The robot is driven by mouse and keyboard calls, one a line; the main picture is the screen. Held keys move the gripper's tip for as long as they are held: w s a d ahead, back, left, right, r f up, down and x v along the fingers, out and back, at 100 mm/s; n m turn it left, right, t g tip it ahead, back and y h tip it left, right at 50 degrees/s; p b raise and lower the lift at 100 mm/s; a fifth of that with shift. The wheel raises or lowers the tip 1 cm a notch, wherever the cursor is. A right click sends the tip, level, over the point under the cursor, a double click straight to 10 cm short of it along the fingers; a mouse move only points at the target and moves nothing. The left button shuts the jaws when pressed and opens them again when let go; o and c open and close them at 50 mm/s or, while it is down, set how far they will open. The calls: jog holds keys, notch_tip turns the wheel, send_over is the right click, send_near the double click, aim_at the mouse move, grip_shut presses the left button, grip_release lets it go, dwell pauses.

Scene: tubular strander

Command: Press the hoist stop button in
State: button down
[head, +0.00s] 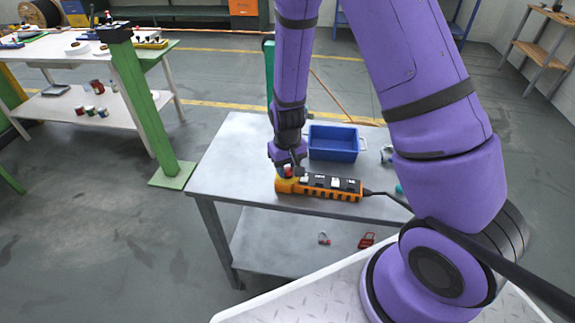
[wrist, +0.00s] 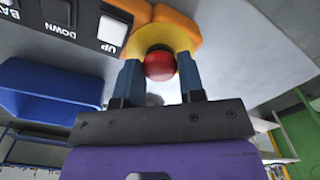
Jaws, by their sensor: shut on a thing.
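The hoist pendant (head: 347,196), an orange box with black and white buttons, lies on the grey table (head: 230,160). Its red stop button (head: 288,172) sits on a yellow surround at the pendant's left end. In the wrist view the red stop button (wrist: 159,66) is between the two blue fingertips, in front of the yellow surround (wrist: 163,36). My gripper (wrist: 159,72) is shut on the button from its two sides. In the head view my gripper (head: 287,163) is directly over that end. How far in the button sits cannot be told.
A blue bin (head: 333,143) stands on the table behind the pendant. A black cable (head: 385,194) leaves the pendant's right end. A red padlock-like item (head: 367,240) lies on the lower shelf. A green post (head: 145,105) stands left of the table. The table's left part is clear.

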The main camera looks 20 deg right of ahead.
jog(key=c, duration=0.7)
grip_release()
notch_tip(320, 180, up, 11)
jog(key=shift+f, duration=0.15)
notch_tip(320, 180, up, 18)
jog(key=t+y, duration=0.1)
jog(key=t, duration=0.1)
send_over(288, 169)
jog(key=s+d, duration=0.3)
jog(key=s, duration=0.4)
jog(key=s+d+r+t, duration=0.1)
jog(key=s+r, duration=0.4)
jog(key=s, duration=0.2)
jog(key=s+d+r+t+h, duration=0.1)
jog(key=s+d+r+t, duration=0.1)
jog(key=s+r, duration=0.3)
jog(key=s, duration=0.3)
jog(key=shift+r+m, duration=0.15)
jog(key=shift+m, duration=0.15)
